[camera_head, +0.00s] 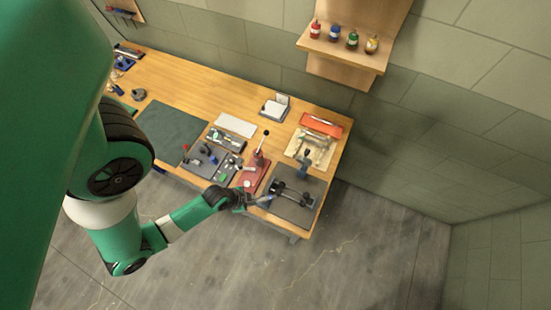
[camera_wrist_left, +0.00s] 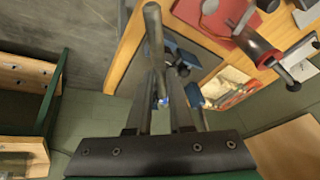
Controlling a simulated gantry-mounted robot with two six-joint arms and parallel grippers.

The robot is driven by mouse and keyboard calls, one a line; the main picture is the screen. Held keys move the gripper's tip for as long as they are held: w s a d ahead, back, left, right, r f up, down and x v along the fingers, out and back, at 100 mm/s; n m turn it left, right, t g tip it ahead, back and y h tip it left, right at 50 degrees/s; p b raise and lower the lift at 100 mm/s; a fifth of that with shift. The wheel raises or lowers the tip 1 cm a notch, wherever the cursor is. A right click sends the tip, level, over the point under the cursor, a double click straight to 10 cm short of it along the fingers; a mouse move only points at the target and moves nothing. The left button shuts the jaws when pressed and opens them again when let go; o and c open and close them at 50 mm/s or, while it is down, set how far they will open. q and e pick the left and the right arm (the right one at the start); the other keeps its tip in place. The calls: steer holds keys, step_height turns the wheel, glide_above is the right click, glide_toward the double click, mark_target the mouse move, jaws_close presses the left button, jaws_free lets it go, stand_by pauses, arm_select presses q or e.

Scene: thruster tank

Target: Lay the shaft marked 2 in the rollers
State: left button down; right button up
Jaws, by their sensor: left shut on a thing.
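My left gripper (camera_head: 258,202) is shut on a grey metal shaft, over the near edge of the bench. In the left wrist view the shaft (camera_wrist_left: 153,35) stands out between the two fingers (camera_wrist_left: 160,115), with a small blue spot near its lower end. I cannot read a number on it. The dark roller stand (camera_head: 290,192) sits on a dark grey plate (camera_head: 297,212) at the right end of the bench, just right of the gripper. I cannot tell whether the shaft touches the rollers. My right gripper is not in view.
A red press (camera_head: 254,173) stands left of the roller stand, with a dark tray (camera_head: 205,163) of small parts beyond it. A tan tray (camera_head: 309,150) and an orange tray (camera_head: 321,124) lie behind the stand. A green mat (camera_head: 172,132) is clear. Bottles stand on a wall shelf (camera_head: 342,57).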

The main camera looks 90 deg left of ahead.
arm_select(q)
steer(key=shift+w+a+f, duration=0.1)
steer(key=shift+a+f, duration=0.1)
steer(key=shift+a, duration=0.2)
steer(key=w+a+m+t, duration=0.3)
steer(key=w+m, duration=0.5)
steer(key=w, duration=0.6)
steer(key=shift+w+a+y, duration=0.3)
steer(key=shift+w+y, duration=0.1)
step_height(320, 180, down, 8)
steer(key=b, duration=0.8)
steer(key=shift+f, duration=0.1)
steer(key=c, duration=0.7)
jaws_free()
steer(key=shift+c, duration=0.2)
